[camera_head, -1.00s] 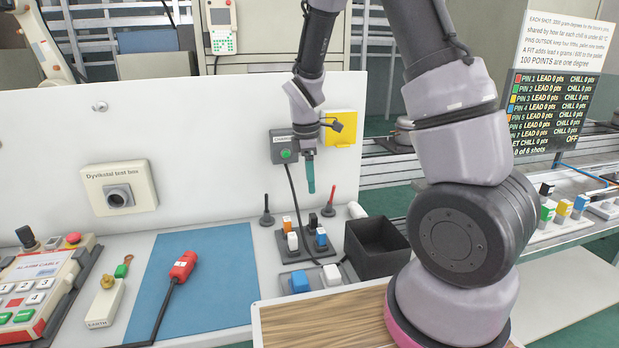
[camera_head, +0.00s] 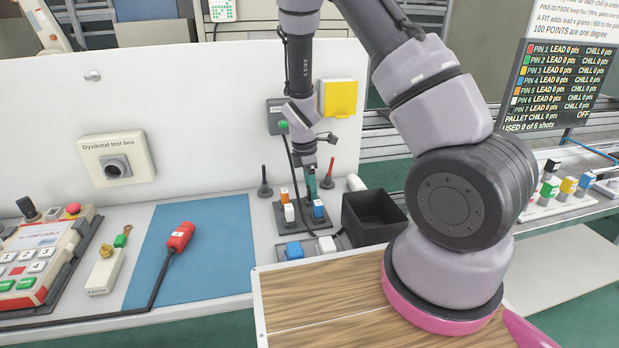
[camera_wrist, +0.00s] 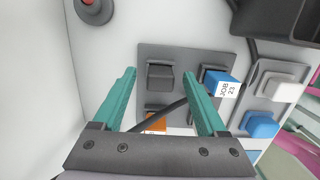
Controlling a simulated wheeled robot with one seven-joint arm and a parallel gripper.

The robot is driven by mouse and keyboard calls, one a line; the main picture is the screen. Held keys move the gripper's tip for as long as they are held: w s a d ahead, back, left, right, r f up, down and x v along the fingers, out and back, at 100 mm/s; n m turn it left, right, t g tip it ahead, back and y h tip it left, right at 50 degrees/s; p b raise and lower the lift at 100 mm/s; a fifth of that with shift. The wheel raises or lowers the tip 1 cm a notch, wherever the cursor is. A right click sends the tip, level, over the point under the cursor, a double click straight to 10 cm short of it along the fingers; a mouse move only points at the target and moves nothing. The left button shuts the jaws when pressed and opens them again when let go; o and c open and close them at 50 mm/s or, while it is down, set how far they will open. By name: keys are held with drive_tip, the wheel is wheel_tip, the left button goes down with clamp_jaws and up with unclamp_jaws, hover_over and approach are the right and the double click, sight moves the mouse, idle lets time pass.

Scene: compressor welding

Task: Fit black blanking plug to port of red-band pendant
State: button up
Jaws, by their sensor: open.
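A black block (camera_wrist: 160,78), which looks like the black blanking plug, sits in a dark grey holder plate (camera_wrist: 212,55). My gripper (camera_wrist: 158,74) is open and empty, its teal fingers on either side of the block in the wrist view; I cannot tell how far above it they are. In the head view my gripper (camera_head: 311,190) points down over the back of the holder and mostly hides the black block. A keypad pendant (camera_head: 42,258) with red trim lies at far left; no port is clearly visible on it, and I cannot tell whether it is the red-band one.
Blue (camera_wrist: 220,82) and orange (camera_wrist: 156,122) blocks share the holder. An open black bin (camera_head: 374,215) stands to its right. Upright dark (camera_head: 265,182) and red-topped (camera_head: 331,168) sticks stand nearby. A red connector (camera_head: 179,237) lies on a mostly clear blue mat (camera_head: 215,260).

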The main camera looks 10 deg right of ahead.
drive_tip(key=shift+f, duration=0.2)
clamp_jaws()
idle(0.3)
idle(1.3)
drive_tip(key=c, duration=1)
unclamp_jaws()
clamp_jaws()
drive_tip(key=shift+r, duration=0.25)
